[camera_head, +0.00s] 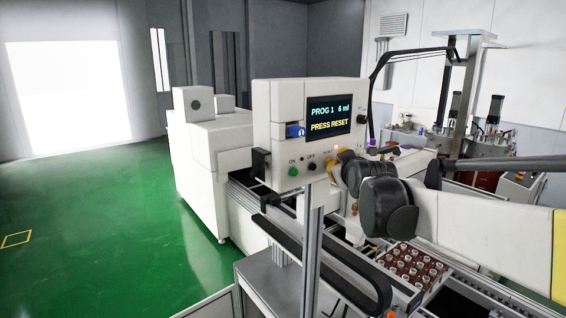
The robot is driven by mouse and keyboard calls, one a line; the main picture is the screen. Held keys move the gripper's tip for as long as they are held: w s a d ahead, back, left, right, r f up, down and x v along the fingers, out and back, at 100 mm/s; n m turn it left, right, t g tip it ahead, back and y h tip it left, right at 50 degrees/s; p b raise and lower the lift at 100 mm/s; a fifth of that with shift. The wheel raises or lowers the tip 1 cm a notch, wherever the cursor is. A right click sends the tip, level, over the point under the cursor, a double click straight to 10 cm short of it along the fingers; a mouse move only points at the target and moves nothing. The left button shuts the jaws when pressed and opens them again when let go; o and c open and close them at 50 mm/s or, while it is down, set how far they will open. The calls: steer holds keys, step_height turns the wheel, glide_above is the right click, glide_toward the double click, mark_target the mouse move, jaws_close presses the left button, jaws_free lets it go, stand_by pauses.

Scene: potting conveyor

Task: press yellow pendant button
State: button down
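The white pendant box (283,105) stands on a metal post, its screen (330,117) reading "PROG 1 6 ml" and "PRESS RESET". Along its lower front are a green button (293,171) marked ON, and a black button (311,167) marked OFF. A yellow button (330,167) shows to their right, partly covered by the end of my arm. My gripper (341,168) is close in front of this lower right part of the panel. Its fingers are small and overlapped here, so I cannot tell whether they are open or touch the button.
A conveyor with a dark rail (320,262) runs below the pendant. A tray of several small parts (414,262) sits below my arm. A white machine housing (205,150) stands behind at left. The green floor (110,230) at left is clear.

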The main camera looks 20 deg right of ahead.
steer(key=shift+w+a, duration=0.1)
steer(key=shift+w, duration=0.15)
steer(key=shift+s, duration=0.15)
stand_by(0.3)
steer(key=shift+s+d, duration=0.3)
steer(key=shift+s, duration=0.4)
steer(key=s, duration=0.1)
steer(key=s+d, duration=0.1)
steer(key=s, duration=0.1)
steer(key=s+p, duration=0.1)
steer(key=shift+s+d, duration=0.35)
stand_by(0.3)
